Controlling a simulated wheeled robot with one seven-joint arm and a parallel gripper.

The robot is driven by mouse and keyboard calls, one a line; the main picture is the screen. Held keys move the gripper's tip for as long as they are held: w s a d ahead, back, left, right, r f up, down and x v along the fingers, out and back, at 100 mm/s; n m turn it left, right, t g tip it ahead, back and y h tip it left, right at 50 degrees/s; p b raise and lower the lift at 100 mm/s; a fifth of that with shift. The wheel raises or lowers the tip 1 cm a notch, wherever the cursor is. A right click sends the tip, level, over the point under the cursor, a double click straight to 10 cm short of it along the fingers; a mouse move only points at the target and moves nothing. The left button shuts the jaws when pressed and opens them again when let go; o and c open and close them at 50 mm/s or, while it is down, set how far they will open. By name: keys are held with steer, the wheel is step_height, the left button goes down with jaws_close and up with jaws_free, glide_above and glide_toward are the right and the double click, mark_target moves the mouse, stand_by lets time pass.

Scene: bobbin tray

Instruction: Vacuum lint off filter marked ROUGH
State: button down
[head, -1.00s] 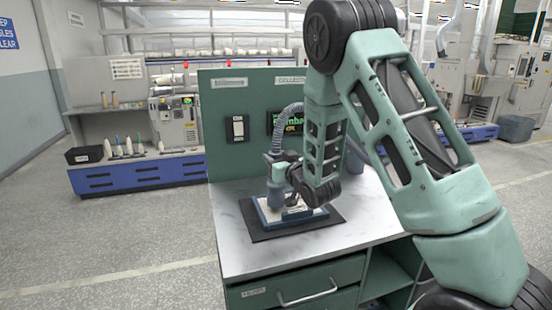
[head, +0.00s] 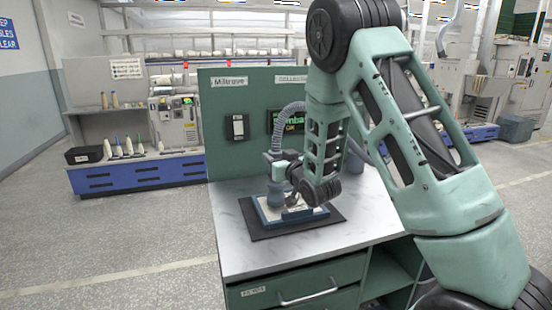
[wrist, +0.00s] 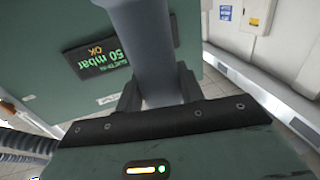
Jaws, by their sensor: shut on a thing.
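A blue-framed filter with a pale face (head: 298,213) lies on a dark mat (head: 300,229) on the bench. No ROUGH mark is readable on it. My gripper (wrist: 158,90) is shut on the grey vacuum nozzle (wrist: 145,45), whose tube passes between the fingers in the wrist view. In the head view the nozzle (head: 276,194) points down at the filter's left part, with a ribbed hose (head: 289,118) rising behind it. I cannot tell whether its tip touches the filter. My forearm hides part of the filter's right side, and lint is too small to make out.
The marble-topped bench (head: 240,257) has free room at the front and right. A green back panel (head: 225,130) stands behind, with a switch (head: 238,127) and a display (head: 283,121) reading mbar and OK. A drawer handle (head: 307,298) sticks out at the front.

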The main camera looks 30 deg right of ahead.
steer(key=shift+d, duration=0.1)
steer(key=shift+s+d+b, duration=0.2)
steer(key=shift+s+d, duration=0.1)
steer(key=shift+d, duration=0.4)
steer(key=shift+s+d+b, duration=0.25)
steer(key=shift+s+d, duration=0.1)
steer(key=shift+d, duration=0.3)
steer(key=shift+s+d+b, duration=0.2)
steer(key=shift+s+d, duration=0.1)
steer(key=shift+d, duration=0.55)
steer(key=shift+s+d+b, duration=0.25)
steer(key=shift+s+d, duration=0.05)
steer(key=shift+d, duration=0.7)
steer(key=shift+s+d+b, duration=0.25)
steer(key=shift+d, duration=0.75)
steer(key=shift+w+a+b, duration=0.5)
steer(key=shift+w+a, duration=1.3)
steer(key=shift+a, duration=0.2)
steer(key=shift+w+a+b, duration=0.45)
steer(key=shift+w+a, duration=1.3)
steer(key=shift+a, duration=0.2)
steer(key=shift+s+d+b, duration=0.1)
steer(key=shift+d+b, duration=0.4)
steer(key=shift+d, duration=1.85)
